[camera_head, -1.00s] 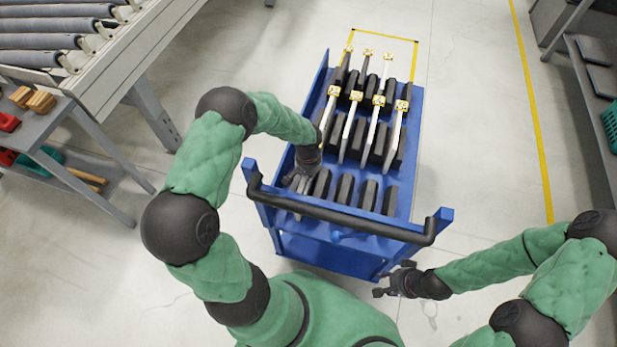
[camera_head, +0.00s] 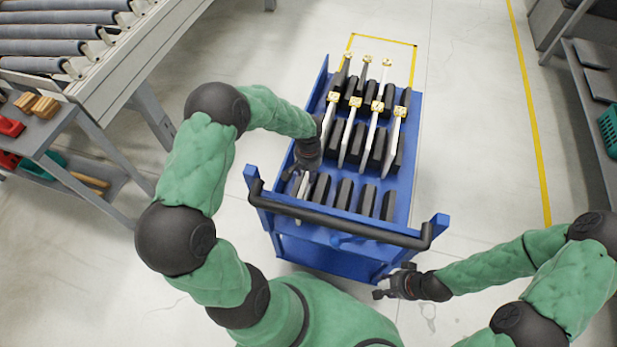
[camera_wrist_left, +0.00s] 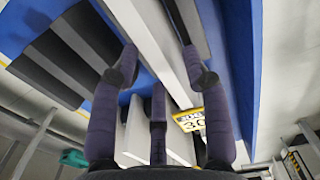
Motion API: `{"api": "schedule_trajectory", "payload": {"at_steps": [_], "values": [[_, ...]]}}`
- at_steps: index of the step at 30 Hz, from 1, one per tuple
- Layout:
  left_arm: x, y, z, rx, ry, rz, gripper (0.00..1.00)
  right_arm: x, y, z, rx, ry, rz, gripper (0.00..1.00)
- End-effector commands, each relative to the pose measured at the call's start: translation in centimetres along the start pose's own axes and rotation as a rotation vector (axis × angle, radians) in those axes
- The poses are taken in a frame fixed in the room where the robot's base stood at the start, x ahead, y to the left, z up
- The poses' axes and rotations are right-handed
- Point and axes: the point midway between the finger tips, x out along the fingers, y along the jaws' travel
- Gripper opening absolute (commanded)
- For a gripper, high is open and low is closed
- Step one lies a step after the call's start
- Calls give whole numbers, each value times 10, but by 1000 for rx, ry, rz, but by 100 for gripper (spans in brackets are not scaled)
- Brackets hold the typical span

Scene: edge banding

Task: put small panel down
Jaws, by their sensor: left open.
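The small panel (camera_head: 303,186) is a thin white board standing on edge in the front left slot of the blue cart (camera_head: 405,205). In the left wrist view the white panel (camera_wrist_left: 145,28) runs between my spread fingers, with a yellow label (camera_wrist_left: 188,121) near it. My left gripper (camera_head: 298,172) is open just above and around the panel, with gaps beside it. It also shows in the left wrist view (camera_wrist_left: 165,68). The panel's lower edge is hidden. My right gripper (camera_head: 384,284) is empty, low beside the cart's near right corner; its fingers look apart.
Several white panels (camera_head: 349,140) with yellow labels stand between black dividers (camera_head: 344,191) on the cart. The cart's black handle (camera_head: 340,219) crosses in front. A roller conveyor (camera_head: 50,42) and a grey side table (camera_head: 45,125) stand left, a shelf right. Floor right of the cart is clear.

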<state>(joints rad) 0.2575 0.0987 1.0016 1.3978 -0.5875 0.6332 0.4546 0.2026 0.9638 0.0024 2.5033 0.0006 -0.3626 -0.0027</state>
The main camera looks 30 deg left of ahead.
Motion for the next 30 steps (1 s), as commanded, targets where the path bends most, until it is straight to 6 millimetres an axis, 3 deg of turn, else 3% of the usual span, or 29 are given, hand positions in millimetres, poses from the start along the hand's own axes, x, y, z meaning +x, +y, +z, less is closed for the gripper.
{"api": "schedule_trajectory", "payload": {"at_steps": [3,10,30], "values": [[-27,0,0,0,2,0,47,-10,-4,0,0,0,0,40],[-54,0,0,0,0,0,47,-18,-6,1,0,0,0,40],[-59,0,0,0,-2,0,47,-19,-7,1,0,0,0,40]]}}
